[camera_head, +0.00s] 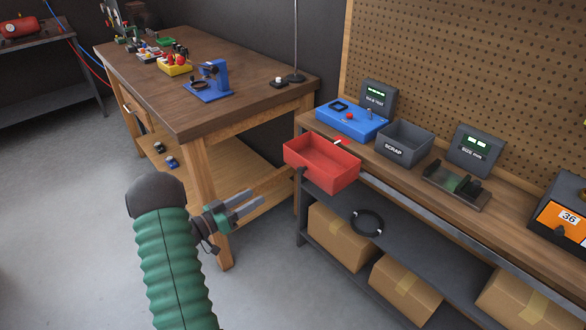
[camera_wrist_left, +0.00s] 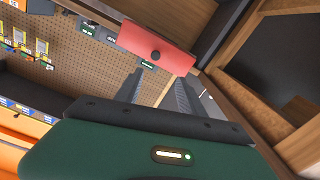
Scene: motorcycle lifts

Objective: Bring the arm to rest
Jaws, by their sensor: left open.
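My left arm, in a green ribbed sleeve, comes up from the bottom of the head view. Its gripper (camera_head: 243,206) is open and empty, over the floor in front of the wooden workbench and to the left of the red bin. In the left wrist view the two grey fingers (camera_wrist_left: 158,92) stand apart with nothing between them. The red bin (camera_head: 321,163) hangs at the left front edge of the shelf bench and looks empty. It also shows beyond the fingers in the left wrist view (camera_wrist_left: 158,45). My right gripper is not in view.
The shelf bench holds a blue test box (camera_head: 352,121), a grey scrap bin (camera_head: 404,145) and an orange-fronted box (camera_head: 560,220). A black ring (camera_head: 367,222) and cardboard boxes (camera_head: 341,236) are below. The workbench (camera_head: 240,105) carries a blue stand (camera_head: 213,82). Floor is clear at left.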

